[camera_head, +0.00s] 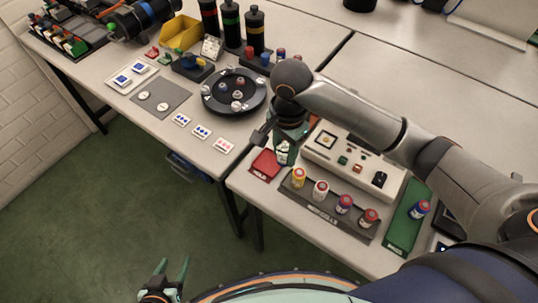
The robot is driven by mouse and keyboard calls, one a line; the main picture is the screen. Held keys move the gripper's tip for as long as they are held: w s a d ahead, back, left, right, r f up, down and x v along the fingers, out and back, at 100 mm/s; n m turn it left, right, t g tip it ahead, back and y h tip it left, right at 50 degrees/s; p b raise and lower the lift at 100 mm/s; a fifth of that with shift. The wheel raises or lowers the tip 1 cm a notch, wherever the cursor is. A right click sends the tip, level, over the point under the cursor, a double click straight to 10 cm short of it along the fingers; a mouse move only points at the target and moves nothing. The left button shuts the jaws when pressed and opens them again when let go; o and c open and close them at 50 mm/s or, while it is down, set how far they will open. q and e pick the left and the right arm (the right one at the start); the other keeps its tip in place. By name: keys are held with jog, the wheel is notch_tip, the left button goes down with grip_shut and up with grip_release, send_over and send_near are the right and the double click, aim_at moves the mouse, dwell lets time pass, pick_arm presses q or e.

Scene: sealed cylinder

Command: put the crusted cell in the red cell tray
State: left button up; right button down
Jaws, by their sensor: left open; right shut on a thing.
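My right gripper (284,142) reaches down from the arm at the right and is shut on a small cell (282,155) with a pale, mottled side. I take it for the crusted cell, but it is small and partly covered by the fingers. It is upright at the right edge of the red cell tray (262,166); I cannot tell whether it touches the tray. The visible part of the red tray is empty. My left gripper (176,272) is open and empty, low over the green floor, away from the tables.
A dark rack (328,212) with several capped cells stands right of the red tray. A green tray (400,234) holds one cell (419,209). A white panel box (345,165) stands behind the rack. A round black carousel (234,91) sits on the left table.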

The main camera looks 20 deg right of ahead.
jog(key=b, duration=0.1)
send_over(270, 162)
jog(key=f, duration=0.6)
jog(key=shift+s+a+f, duration=0.1)
jog(key=shift+s+f, duration=0.05)
jog(key=shift+s, duration=0.05)
jog(key=shift+w+f, duration=0.15)
jog(key=shift+f, duration=1.5)
jog(key=shift+f, duration=0.15)
jog(key=shift+c, duration=2.3)
grip_release()
notch_tip(270, 162, up, 12)
jog(key=shift+r+p, duration=0.2)
jog(key=shift+p, duration=0.1)
